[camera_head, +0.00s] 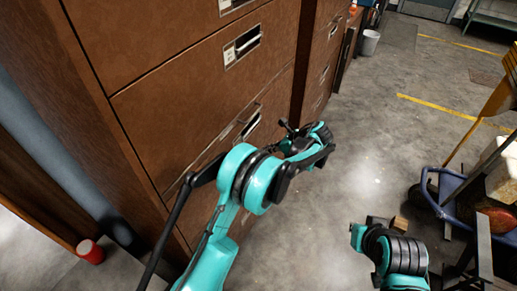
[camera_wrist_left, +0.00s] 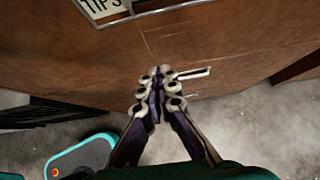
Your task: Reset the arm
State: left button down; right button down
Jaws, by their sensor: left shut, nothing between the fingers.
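My left arm comes in from the lower left in the head view, in front of a brown drawer cabinet (camera_head: 185,85). My left gripper (camera_wrist_left: 157,80) is shut and empty in the left wrist view, with its fingertips together in front of the cabinet's brown face (camera_wrist_left: 225,60). A label reading "TIPS" (camera_wrist_left: 100,8) shows at the top of that view. In the head view the left gripper's fingers are small and partly hidden by the wrist. Part of my right arm shows at the lower right, bent, with its gripper not seen.
A red cup-like object (camera_head: 90,251) stands on the floor at lower left. A blue-framed cart with items (camera_head: 455,190) stands at the right. A grey bin (camera_head: 369,42) is at the back. The concrete floor (camera_head: 365,140) between cabinet and cart is mostly clear.

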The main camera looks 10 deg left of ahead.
pick_arm(q)
jog(key=p+v, duration=0.1)
jog(key=v, duration=0.4)
jog(key=s+a+r+n+t+h, duration=0.1)
jog(key=s+a+r+n+h, duration=0.2)
jog(key=s+a+r+n, duration=0.3)
jog(key=s+a+r+n+h, duration=0.2)
jog(key=s+a+r+n, duration=0.15)
jog(key=s+r, duration=0.35)
jog(key=s+f+n+t+h, duration=0.1)
jog(key=s+n+h, duration=0.1)
jog(key=s+n, duration=0.4)
jog(key=s+a+f+n+t+h, duration=0.1)
jog(key=s+n, duration=0.5)
jog(key=s, duration=0.6)
jog(key=shift+s+f+t+h, duration=0.2)
jog(key=shift+f+t+h, duration=0.3)
jog(key=shift+f+t, duration=0.15)
jog(key=shift+a, duration=0.1)
